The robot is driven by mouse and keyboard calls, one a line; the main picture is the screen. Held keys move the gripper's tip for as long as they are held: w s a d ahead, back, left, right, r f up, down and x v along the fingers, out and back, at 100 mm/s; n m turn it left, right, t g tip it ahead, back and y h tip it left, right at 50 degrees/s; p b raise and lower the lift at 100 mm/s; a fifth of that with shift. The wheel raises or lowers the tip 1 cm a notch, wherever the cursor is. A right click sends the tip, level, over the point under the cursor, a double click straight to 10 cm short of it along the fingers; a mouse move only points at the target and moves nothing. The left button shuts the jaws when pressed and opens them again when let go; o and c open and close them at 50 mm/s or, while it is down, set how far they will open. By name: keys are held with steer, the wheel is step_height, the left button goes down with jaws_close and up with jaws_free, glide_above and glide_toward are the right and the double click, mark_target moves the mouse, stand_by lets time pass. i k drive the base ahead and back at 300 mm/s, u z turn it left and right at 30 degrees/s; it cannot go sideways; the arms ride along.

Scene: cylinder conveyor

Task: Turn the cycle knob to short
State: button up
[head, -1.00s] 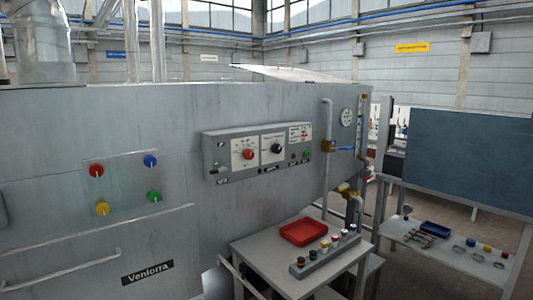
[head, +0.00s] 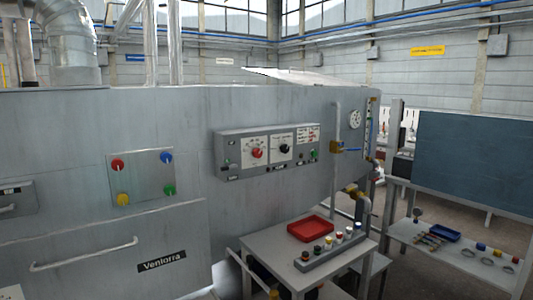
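A grey control box (head: 222,160) is mounted on the front of the big grey machine. It carries a red knob (head: 257,153) on a white dial plate at left and a black knob (head: 286,149) on a white dial plate to its right. The lettering around both knobs is too small to read, so I cannot tell which is the cycle knob or what either points at. My gripper is not in view, and nothing touches the control box.
A plate (head: 140,184) with red, blue, yellow and green knobs is on the machine at left. A small table (head: 262,245) below the box holds a red tray (head: 310,229) and a rack (head: 330,250) of coloured pieces. A shelf (head: 470,257) stands at right.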

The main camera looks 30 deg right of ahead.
mark_target(284, 148)
steer(key=z, duration=1.1)
steer(key=k, duration=0.1)
steer(key=u, duration=2.3)
steer(key=k, duration=1)
steer(key=z, duration=0.65)
steer(key=k, duration=0.4)
steer(key=z, duration=0.5)
steer(key=i, duration=1.6)
steer(key=u, duration=0.2)
